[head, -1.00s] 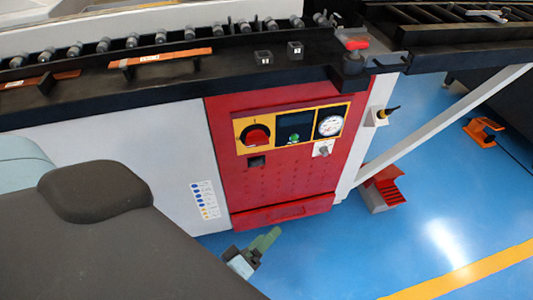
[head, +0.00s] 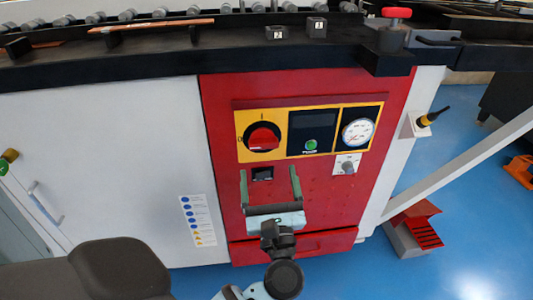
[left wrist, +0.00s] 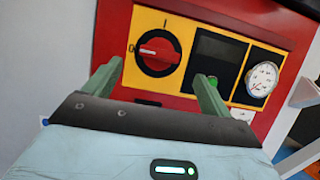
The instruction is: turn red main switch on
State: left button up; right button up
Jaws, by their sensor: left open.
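The red main switch (head: 263,138) is a round red knob on a black disc, set in the left part of a yellow panel (head: 243,152) on the red cabinet front. Marks 0 at its left and I above it show. In the left wrist view the knob (left wrist: 158,52) has its pale pointer line lying roughly level, toward the 0. My left gripper (head: 270,172) is open and empty, its two green fingers apart, below and in front of the panel. In the left wrist view its fingers (left wrist: 155,82) stand below the knob, on either side of it. My right gripper is not in view.
Right of the switch are a dark display with a green button (head: 311,145) and a round gauge (head: 357,132). A small grey knob (head: 347,168) sits below the gauge. The black machine bed (head: 170,55) overhangs above. Blue floor lies at the right.

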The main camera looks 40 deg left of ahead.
aim_at(264, 147)
pick_arm(q)
jog(key=x, duration=0.7)
jog(key=shift+w+a+r, duration=0.2)
jog(key=shift+c, duration=0.8)
jog(key=c, duration=0.8)
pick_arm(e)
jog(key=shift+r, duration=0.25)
pick_arm(q)
jog(key=shift+p, duration=0.3)
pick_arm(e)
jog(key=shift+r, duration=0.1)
